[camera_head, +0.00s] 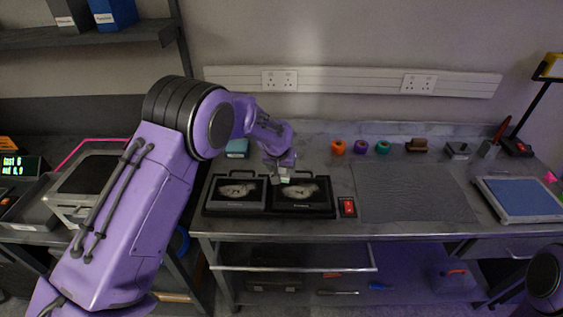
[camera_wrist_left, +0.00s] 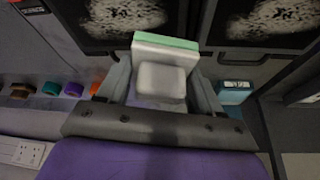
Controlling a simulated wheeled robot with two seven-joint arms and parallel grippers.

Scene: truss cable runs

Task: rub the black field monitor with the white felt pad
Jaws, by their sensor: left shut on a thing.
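Two dark field monitors lie side by side on the bench, one on the left (camera_head: 236,190) and one on the right (camera_head: 303,196), each with a pale smudgy patch on its screen. They also show at the top of the left wrist view. My left gripper (camera_head: 283,172) is above the back edge between them. It is shut on a white pad with a pale green layer (camera_wrist_left: 162,70), held between both fingers. Whether the pad touches a monitor, I cannot tell. My right gripper is out of view.
A red switch (camera_head: 347,207) sits right of the monitors, then a grey mat (camera_head: 415,190) with free room. Coloured rolls (camera_head: 361,147) and a brown brush (camera_head: 416,145) stand behind. A teal box (camera_head: 237,148) is behind the left monitor. A blue-topped tray (camera_head: 520,197) lies far right.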

